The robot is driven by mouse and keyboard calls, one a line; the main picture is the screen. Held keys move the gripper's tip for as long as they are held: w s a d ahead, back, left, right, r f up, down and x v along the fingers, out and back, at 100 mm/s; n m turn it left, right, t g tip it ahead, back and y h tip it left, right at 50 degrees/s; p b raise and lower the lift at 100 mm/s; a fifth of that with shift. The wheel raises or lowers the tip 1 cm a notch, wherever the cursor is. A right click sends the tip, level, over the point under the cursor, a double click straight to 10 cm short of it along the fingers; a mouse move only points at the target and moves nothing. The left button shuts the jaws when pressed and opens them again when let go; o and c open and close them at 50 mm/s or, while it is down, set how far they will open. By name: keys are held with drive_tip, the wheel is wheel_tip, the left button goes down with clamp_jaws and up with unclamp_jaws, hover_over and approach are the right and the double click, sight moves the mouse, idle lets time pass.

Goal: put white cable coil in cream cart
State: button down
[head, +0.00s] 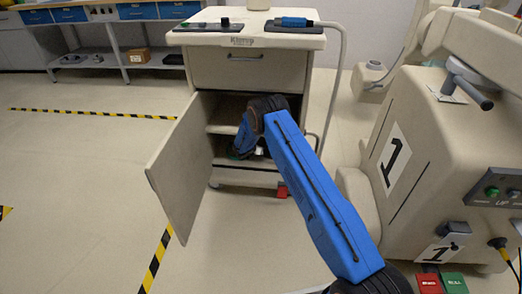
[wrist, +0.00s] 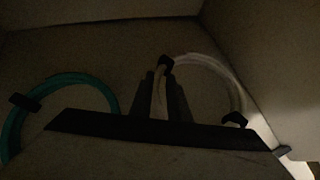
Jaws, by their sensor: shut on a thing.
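The cream cart (head: 255,68) stands ahead in the head view, its door (head: 182,165) swung open to the left. My blue arm reaches into its open compartment, and my gripper is mostly hidden there behind the arm. The coil is a pale loop with black ties, inside the dim compartment. Its lower part is hidden behind the gripper's dark body. I cannot tell whether it touches the shelf.
A teal cable coil (wrist: 60,80) lies left of my gripper in the compartment. A compartment wall (wrist: 270,60) is close on the right. A large cream machine marked 1 (head: 425,150) stands right of the cart. Open floor (head: 70,180) lies to the left.

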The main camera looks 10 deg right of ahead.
drive_tip(key=shift+s+a+f, duration=0.1)
drive_tip(key=shift+a+f, duration=0.15)
drive_tip(key=shift+f, duration=0.45)
drive_tip(key=shift+d, duration=0.1)
drive_tip(key=c, duration=1.7)
unclamp_jaws()
